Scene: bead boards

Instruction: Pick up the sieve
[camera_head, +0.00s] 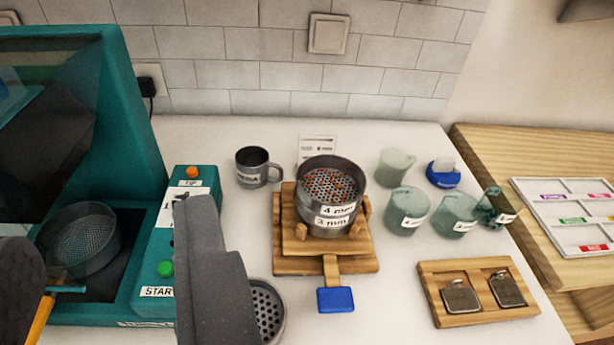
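A stack of round metal sieves (331,192), labelled 4 mm and 3 mm, stands on a wooden stand (283,263) with red and grey beads in its top. Another perforated metal sieve (267,312) lies low on the counter, partly hidden behind my right finger. A fine mesh sieve or basket (88,240) sits inside the teal machine at the left. My gripper (108,228) is open, with a dark finger at the left edge and a grey one left of centre.
The teal machine (190,212) with START and TIP buttons fills the left side. Several greenish cups (407,211) and a blue item (443,174) are to the right. A wooden tray (437,311) holds two metal pieces. A sorting tray (570,207) lies far right.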

